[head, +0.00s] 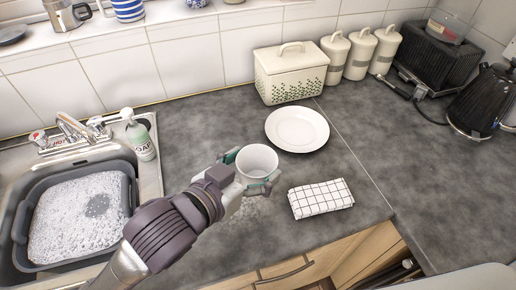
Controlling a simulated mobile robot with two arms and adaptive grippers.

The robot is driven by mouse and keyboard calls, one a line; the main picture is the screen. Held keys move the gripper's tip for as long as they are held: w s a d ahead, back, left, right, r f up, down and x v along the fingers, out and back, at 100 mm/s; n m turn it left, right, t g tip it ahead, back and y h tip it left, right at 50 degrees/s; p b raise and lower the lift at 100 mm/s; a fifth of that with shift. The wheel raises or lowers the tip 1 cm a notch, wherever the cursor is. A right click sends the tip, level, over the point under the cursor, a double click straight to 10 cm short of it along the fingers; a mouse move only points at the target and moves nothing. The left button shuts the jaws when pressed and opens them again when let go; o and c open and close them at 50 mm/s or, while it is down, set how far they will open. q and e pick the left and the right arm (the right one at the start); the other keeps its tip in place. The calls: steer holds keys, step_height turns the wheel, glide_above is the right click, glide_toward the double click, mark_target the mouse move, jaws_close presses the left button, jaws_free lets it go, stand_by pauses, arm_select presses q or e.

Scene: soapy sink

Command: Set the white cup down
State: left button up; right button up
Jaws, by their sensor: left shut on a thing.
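The white cup (257,160) is upright in the middle of the head view, over the dark grey countertop (345,150). My left gripper (254,180) is shut on the cup, with its green-padded fingers around the cup's sides. I cannot tell whether the cup's base touches the counter, since the gripper hides its lower part. My right gripper is not in view.
A white plate (297,129) lies just behind and right of the cup. A folded checked cloth (320,198) lies to its right. The soapy basin (80,217) and soap bottle (140,138) are at the left. Clear counter lies right of the plate.

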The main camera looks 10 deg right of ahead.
arm_select(q)
steer(key=shift+s+d, duration=0.15)
steer(key=shift+d, duration=0.1)
steer(key=w+a+f, duration=0.1)
steer(key=w+f, duration=0.2)
steer(key=w+a+f+p, duration=0.1)
steer(key=w+a+f, duration=0.1)
steer(key=w+f, duration=0.1)
steer(key=w+a+f, duration=0.1)
steer(key=w+f, duration=0.3)
steer(key=shift+w+a, duration=0.15)
steer(key=shift+w, duration=0.2)
steer(key=shift+f, duration=0.5)
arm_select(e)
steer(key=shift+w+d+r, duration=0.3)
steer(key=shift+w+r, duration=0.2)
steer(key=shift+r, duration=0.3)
arm_select(q)
steer(key=o, duration=0.8)
steer(key=shift+f, duration=0.2)
steer(key=o, duration=0.3)
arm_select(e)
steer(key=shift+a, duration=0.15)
arm_select(q)
steer(key=shift+o, duration=0.2)
